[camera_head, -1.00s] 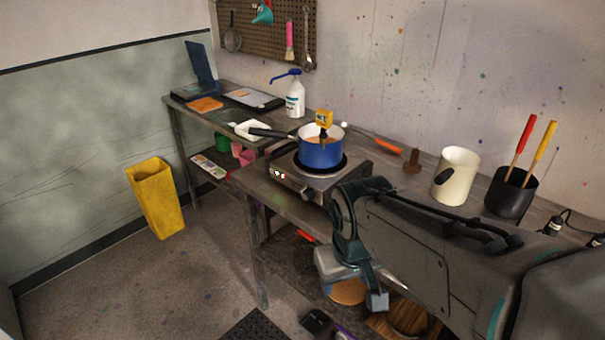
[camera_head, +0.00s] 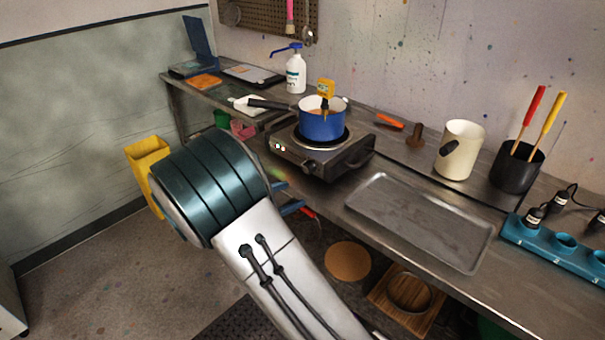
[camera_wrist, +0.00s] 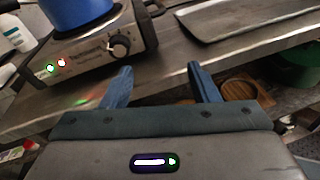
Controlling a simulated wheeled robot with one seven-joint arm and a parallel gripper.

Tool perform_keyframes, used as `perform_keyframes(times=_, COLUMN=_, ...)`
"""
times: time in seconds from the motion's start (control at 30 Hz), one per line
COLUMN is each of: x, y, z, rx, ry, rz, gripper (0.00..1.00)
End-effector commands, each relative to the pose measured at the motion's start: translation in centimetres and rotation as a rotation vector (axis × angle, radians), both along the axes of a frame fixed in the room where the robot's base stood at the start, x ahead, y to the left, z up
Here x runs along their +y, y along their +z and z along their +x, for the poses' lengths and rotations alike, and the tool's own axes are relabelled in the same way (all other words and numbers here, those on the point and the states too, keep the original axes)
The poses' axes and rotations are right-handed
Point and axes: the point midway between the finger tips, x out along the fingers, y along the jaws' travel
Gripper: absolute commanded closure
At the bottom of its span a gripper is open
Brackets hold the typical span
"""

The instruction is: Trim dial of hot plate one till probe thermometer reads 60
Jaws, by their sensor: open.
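The hot plate (camera_head: 322,161) stands on the steel bench with a blue pot (camera_head: 321,125) on it. Its dark dial (camera_head: 311,166) is on the front face; the dial (camera_wrist: 119,46) also shows in the wrist view, beside a green and a red light. A yellow probe thermometer (camera_head: 325,89) sits at the pot's rim; its reading is too small to make out. My gripper (camera_wrist: 161,72) is open and empty, its two blue fingers pointing toward the bench edge, below and right of the dial and apart from it. In the head view my arm partly hides the gripper.
A metal tray (camera_head: 425,256) lies on the bench right of the hot plate. A yellow bin (camera_head: 147,150) stands on the floor.

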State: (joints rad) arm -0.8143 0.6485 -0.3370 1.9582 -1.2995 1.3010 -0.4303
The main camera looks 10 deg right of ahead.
Motion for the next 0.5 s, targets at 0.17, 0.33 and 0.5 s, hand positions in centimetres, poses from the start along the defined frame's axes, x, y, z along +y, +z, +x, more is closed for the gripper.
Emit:
perform_keyframes(times=0.17, x=3.8, y=-1.1, z=2.1, rx=0.019, ry=0.138, rz=-0.169, gripper=0.45)
perform_keyframes(times=0.33, x=4.6, y=-1.2, z=2.9, rx=0.024, ry=0.176, rz=-0.218, gripper=0.45)
perform_keyframes(times=0.5, x=2.6, y=-1.1, z=4.3, rx=0.023, ry=0.173, rz=-0.218, gripper=0.45)
